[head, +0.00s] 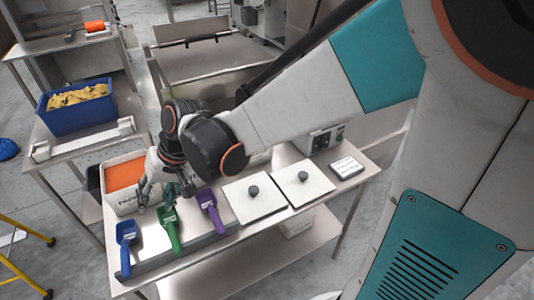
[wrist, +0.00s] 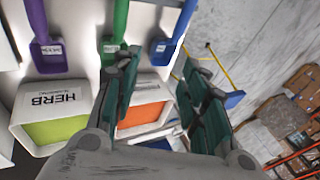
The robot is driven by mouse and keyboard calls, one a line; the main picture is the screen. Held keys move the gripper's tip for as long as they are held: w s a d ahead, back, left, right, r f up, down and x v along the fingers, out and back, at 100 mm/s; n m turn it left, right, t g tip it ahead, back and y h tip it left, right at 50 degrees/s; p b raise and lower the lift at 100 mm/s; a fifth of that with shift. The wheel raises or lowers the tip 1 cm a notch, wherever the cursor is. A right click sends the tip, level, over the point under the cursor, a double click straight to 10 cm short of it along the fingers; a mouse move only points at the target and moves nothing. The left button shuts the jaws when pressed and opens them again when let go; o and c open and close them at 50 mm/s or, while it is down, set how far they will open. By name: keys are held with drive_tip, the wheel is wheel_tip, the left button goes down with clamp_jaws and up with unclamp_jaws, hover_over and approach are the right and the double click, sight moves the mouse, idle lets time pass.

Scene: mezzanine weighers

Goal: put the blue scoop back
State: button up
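The blue scoop (head: 127,236) lies at the left end of a row of scoops along the front of the steel table, its handle toward the front edge. In the wrist view its blue pan (wrist: 163,50) shows near the fingertips, partly behind a finger. The green scoop (head: 169,222) lies to its right, then the purple scoop (head: 208,204); the green one also shows in the wrist view (wrist: 120,22). My gripper (head: 165,195) points down over the table, behind the green scoop and right of the blue one. Its fingers (wrist: 160,65) are apart with nothing held between them.
A white bin with orange contents (head: 124,176) stands beside my gripper. A bin labelled HERB (wrist: 52,110) shows in the wrist view. Two white lids with knobs (head: 254,203) lie right of the scoops. A blue tub (head: 82,118) stands on the left table. A yellow stand (head: 22,262) is at far left.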

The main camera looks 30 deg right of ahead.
drive_tip(key=s+d+r+t+h, duration=0.2)
drive_tip(key=s+d, duration=0.4)
drive_tip(key=d, duration=0.3)
drive_tip(key=s+d+r+n+t+h, duration=0.1)
drive_tip(key=s+d+r+t+h, duration=0.1)
drive_tip(key=s+d+r, duration=0.3)
drive_tip(key=s+d+h, duration=0.1)
drive_tip(key=d, duration=0.2)
drive_tip(key=shift+s+d+r+t, duration=0.2)
drive_tip(key=shift+d+t, duration=0.1)
drive_tip(key=shift+d, duration=0.1)
